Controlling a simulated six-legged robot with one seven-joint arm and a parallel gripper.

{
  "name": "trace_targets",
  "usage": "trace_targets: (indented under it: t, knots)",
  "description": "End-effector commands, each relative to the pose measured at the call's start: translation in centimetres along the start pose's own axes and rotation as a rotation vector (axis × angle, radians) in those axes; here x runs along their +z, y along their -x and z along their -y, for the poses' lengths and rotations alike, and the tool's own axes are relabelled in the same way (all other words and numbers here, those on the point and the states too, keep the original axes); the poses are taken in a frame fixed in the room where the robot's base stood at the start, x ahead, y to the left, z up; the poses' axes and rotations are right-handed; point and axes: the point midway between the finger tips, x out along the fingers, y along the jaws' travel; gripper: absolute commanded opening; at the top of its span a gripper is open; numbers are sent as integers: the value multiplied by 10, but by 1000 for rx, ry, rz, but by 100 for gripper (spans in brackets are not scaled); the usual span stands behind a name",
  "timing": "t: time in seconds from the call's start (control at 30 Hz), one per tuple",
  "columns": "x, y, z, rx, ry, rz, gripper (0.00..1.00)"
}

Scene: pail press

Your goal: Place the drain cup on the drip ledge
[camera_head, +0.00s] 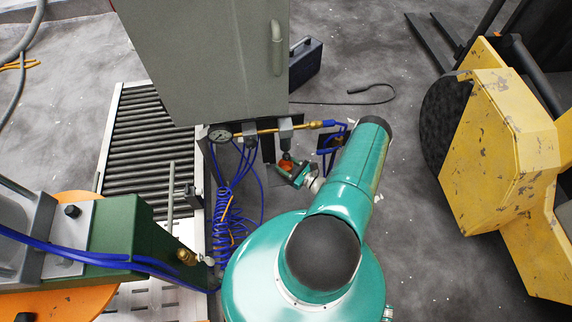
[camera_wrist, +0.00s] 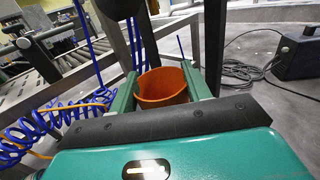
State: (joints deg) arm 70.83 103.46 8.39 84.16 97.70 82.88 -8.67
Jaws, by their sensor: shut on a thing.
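The drain cup is an orange, open-topped cup (camera_wrist: 163,88), upright between the two green fingers of my gripper (camera_wrist: 165,76) in the wrist view. The fingers are shut on its sides. In the head view the cup (camera_head: 287,166) is a small orange patch at my gripper (camera_head: 290,172), below the brass pipe under the grey cabinet. My arm hides part of the area around it. I cannot clearly make out the drip ledge; dark posts and brackets stand behind the cup, and I cannot tell whether the cup touches any of them.
A grey cabinet (camera_head: 205,60) stands above the brass pipe (camera_head: 270,130) and pressure gauge (camera_head: 220,134). Coiled blue hoses (camera_head: 228,215) hang left of my gripper. A roller conveyor (camera_head: 150,135) is at left, a yellow forklift (camera_head: 505,140) at right. Floor between arm and forklift is clear.

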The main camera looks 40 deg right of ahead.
Motion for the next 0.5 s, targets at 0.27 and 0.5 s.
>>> trace_targets:
  t: [0.27, 0.5]
  knots:
    - [-2, 0, 0, 0, 0, 0, 26]
    - [-2, 0, 0, 0, 0, 0, 70]
